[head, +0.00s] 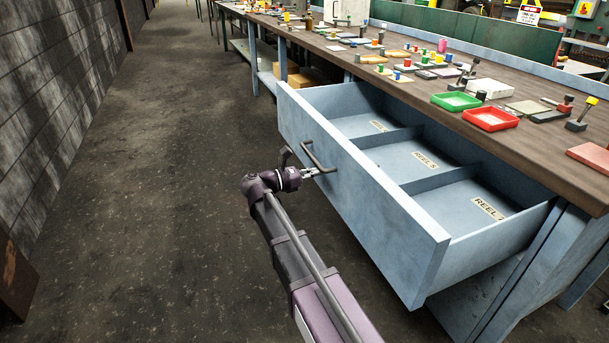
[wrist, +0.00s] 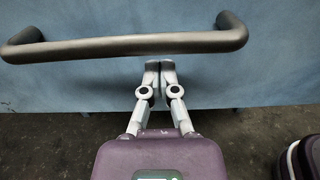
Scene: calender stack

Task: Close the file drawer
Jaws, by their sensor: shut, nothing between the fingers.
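The file drawer (head: 365,190) is a pale blue drawer, pulled well out from under the workbench. Its three compartments are bare inside, with labels on their floors. A dark bar handle (head: 319,157) is on its front panel; in the wrist view the handle (wrist: 130,45) spans the upper part of the picture. My gripper (head: 334,170) is at the drawer front, close to the handle. In the wrist view my gripper (wrist: 160,66) is shut and empty, its fingertips just below the bar and pointing at the blue panel. I cannot tell whether they touch it.
The wooden bench top (head: 560,160) above the drawer carries a green tray (head: 456,101), a red tray (head: 490,118) and many small coloured parts. A bench leg (head: 530,270) stands right of the drawer.

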